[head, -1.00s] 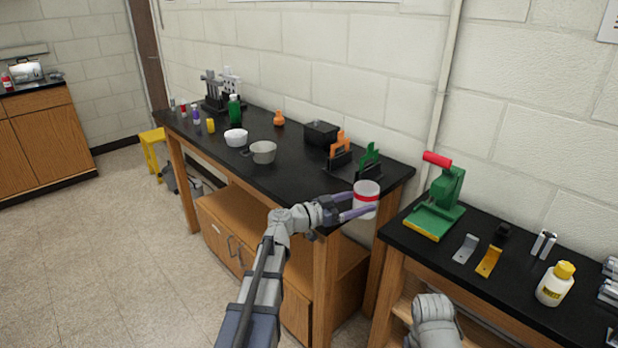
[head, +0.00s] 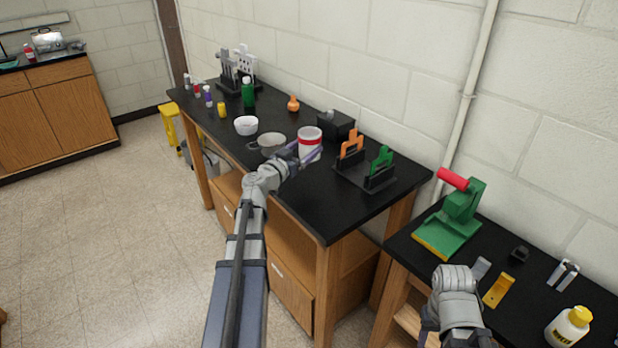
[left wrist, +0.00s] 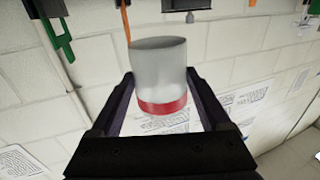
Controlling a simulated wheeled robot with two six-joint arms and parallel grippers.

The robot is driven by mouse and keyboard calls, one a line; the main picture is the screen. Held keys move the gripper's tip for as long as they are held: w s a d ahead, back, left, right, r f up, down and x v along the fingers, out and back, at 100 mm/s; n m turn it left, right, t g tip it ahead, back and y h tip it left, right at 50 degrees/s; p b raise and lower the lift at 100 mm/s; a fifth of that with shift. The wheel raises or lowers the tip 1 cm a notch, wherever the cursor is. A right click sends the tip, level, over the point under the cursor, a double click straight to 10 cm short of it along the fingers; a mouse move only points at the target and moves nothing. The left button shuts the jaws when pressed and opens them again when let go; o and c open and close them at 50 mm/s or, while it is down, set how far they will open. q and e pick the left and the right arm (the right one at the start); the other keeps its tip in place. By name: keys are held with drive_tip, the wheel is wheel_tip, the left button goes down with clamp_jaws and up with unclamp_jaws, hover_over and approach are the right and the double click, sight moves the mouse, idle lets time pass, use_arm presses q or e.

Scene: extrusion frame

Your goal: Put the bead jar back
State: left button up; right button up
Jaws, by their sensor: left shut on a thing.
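The bead jar (head: 309,138) is a pale, cloudy cylinder with a red band. The jar looks upright in the head view. I cannot tell whether it touches the bench. Only grey links of my right arm show; its gripper is out of view.
A white bowl (head: 246,125) and several small bottles stand further left. A dark box (head: 335,125) is behind the jar, the clip rack (head: 365,175) to its right. The bench's front right is bare. A second bench holds a green press (head: 452,222).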

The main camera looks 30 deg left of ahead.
use_arm(q)
drive_tip(key=shift+f+b, duration=4.4)
drive_tip(key=shift+f, duration=0.35)
drive_tip(key=shift+f, duration=0.1)
drive_tip(key=shift+f, duration=0.15)
drive_tip(key=o, duration=1.2)
drive_tip(key=shift+o, duration=0.2)
drive_tip(key=shift+r, duration=0.35)
drive_tip(key=s, duration=1.2)
drive_tip(key=shift+a, duration=0.4)
drive_tip(key=shift+f, duration=0.1)
